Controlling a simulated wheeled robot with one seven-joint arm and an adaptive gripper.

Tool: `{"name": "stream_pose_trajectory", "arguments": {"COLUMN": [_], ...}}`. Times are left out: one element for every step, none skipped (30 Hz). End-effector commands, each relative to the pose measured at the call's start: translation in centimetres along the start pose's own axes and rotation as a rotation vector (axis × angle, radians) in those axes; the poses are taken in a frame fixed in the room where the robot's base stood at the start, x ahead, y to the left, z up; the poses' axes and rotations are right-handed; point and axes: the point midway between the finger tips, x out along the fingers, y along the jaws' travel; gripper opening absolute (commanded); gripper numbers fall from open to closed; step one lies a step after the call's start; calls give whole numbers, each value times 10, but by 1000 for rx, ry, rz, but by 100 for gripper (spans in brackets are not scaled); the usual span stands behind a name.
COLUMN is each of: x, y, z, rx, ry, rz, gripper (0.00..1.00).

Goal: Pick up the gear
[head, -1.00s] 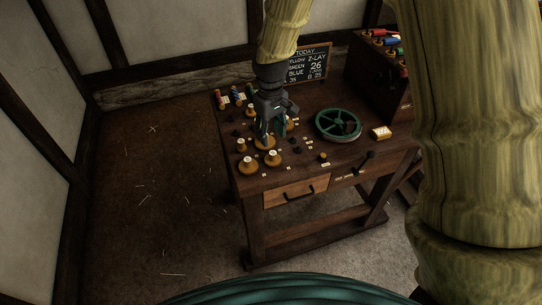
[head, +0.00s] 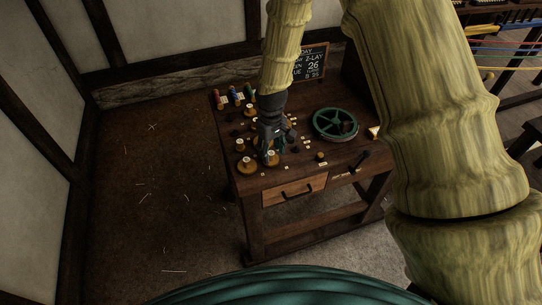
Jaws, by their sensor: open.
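Several small yellow-brown gears with pale hubs sit on the left part of the dark wooden workbench. One gear (head: 271,160) lies right under my gripper (head: 269,149), near the front of the group. My gripper points down with its fingers open, close around or just above this gear's hub; I cannot tell whether they touch it. A second gear (head: 247,165) is at the front left. A third gear (head: 240,145) is behind it. My gripper and wrist hide part of the group behind.
The workbench (head: 293,178) has a green spoked wheel (head: 335,124) to the right of my gripper. Red and blue bobbins (head: 235,95) stand at the back left. A chalkboard (head: 314,62) stands at the back. Small dark pegs and labels lie around the gears.

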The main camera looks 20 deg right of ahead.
Motion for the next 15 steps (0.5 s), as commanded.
{"name": "stream_pose_trajectory", "arguments": {"x": [4, 7, 10, 12, 14, 16, 17, 18, 19, 19, 19, 19, 19, 19, 19], "y": [0, 0, 0, 0, 0, 0, 0, 0, 0, 0, 0, 0, 0, 0, 0], "z": [0, 0, 0, 0, 0, 0, 0, 0, 0, 0, 0, 0, 0, 0, 0], "rx": [0, 0, 0, 0, 0, 0, 0, 0, -1, -1, -1, -1, -1, -1, -1], "ry": [-2, -2, -2, -1, -1, 0, 0, 0, 0, 0, 0, 1, 1, 1, 0], "rz": [0, -1, 0, 0, 0, 0, 0, 0, 0, 0, 0, 0, 0, 0, 0], "gripper": [47, 47, 47, 47, 47, 47, 47, 47, 47, 47, 47, 47, 47, 47, 47]}}
